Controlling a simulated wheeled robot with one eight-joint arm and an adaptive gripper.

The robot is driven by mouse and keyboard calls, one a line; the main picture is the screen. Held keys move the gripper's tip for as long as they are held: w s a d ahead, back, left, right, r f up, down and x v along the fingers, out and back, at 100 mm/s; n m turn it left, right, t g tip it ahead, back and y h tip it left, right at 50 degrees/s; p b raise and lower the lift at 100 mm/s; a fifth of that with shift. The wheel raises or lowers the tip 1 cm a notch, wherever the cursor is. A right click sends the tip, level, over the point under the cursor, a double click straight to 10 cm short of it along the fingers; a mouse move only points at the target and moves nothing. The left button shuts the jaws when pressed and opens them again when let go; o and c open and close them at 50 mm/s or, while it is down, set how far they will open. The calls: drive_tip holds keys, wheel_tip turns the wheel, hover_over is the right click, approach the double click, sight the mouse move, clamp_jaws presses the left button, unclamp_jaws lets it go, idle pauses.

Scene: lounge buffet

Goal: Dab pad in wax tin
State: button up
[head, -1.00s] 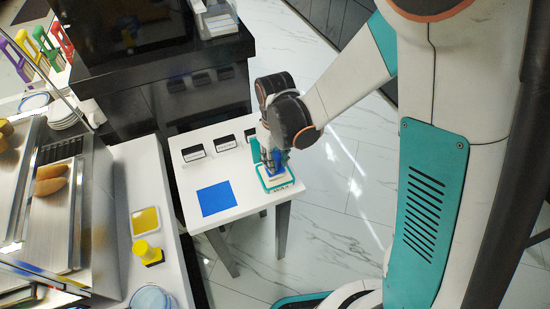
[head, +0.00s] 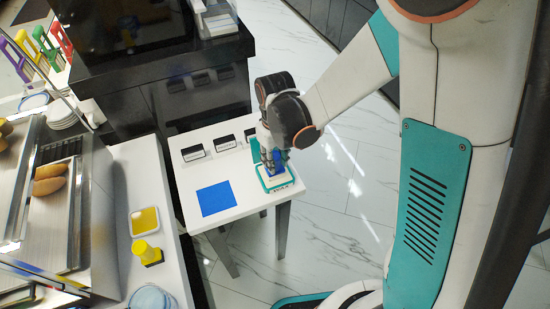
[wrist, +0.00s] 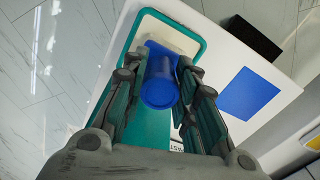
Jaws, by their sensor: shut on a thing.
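My gripper (head: 273,158) is over the right front part of the small white table. It is shut on a blue pad with a round blue handle (wrist: 160,84); the fingers lie on both sides of the handle. Below is the wax tin with a teal rim (head: 281,188), which also shows in the wrist view (wrist: 203,46). Cream wax (wrist: 177,34) shows inside the rim. The pad's blue base overlaps the wax in the wrist view; I cannot tell if it touches.
A flat blue square (head: 216,198) lies on the table left of the tin. Several black label holders (head: 193,153) stand along the back. On the left counter are a yellow-filled dish (head: 145,221) and a yellow-handled tool (head: 144,251). The table's right edge is close to the tin.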

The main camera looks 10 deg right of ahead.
drive_tip(key=shift+r+p, duration=2.35)
drive_tip(key=shift+r, duration=1.15)
